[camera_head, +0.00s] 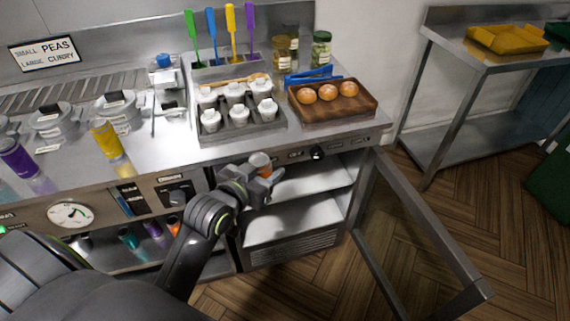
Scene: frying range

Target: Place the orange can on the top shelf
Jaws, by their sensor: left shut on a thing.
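My left gripper (262,180) is shut on the orange can (264,172), in front of the open cabinet under the counter. The can's pale top shows above the fingers, with a little orange below it; the rest is hidden by the gripper. The can looks roughly upright. The cabinet's top shelf (312,178) is a bare metal surface to the right of the gripper, as far as it shows. A lower shelf (290,222) also looks empty. My right gripper is not in view.
The cabinet door (425,222) stands open at the right. Above is the counter edge (350,134), with a wooden tray of buns (335,112) and a rack of white-lidded containers (238,130). Teal, purple and orange items (128,238) sit in the left opening.

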